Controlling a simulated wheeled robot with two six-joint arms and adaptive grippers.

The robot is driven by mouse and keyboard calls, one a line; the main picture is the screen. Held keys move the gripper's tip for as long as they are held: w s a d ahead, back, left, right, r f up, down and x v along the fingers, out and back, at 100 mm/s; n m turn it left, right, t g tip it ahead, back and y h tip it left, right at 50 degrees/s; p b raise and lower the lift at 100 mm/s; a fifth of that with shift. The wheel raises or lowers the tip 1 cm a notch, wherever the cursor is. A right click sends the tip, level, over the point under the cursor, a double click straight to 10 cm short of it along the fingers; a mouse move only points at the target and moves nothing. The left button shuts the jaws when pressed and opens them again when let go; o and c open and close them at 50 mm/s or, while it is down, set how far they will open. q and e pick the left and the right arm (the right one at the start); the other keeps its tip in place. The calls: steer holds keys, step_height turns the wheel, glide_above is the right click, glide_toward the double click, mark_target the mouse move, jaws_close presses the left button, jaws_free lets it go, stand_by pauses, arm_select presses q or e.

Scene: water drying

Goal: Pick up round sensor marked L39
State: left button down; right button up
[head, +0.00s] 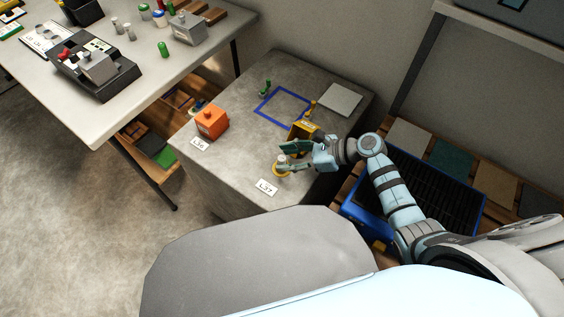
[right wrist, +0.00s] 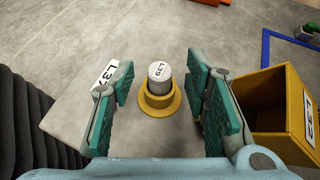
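The round sensor marked L39 (right wrist: 159,72) is a short pale grey cylinder with its label on the top. It stands upright in a yellow flanged holder (right wrist: 159,100) on the grey block. In the head view, the sensor (head: 281,159) and holder (head: 277,173) show small and partly behind a finger. My right gripper (right wrist: 163,98) is open, with one teal-padded finger on each side of the sensor and a visible gap to both. In the head view my right gripper (head: 289,157) is at the sensor, low over the block. My left gripper is not in view.
A yellow box (right wrist: 275,104) stands close beside the right finger. A card marked L37 (head: 267,187) lies near the block's front edge. An orange box (head: 210,121), a blue square outline (head: 261,112) and a light plate (head: 340,99) are further off. A blue crate (head: 352,208) is at right.

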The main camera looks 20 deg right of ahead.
jaws_close()
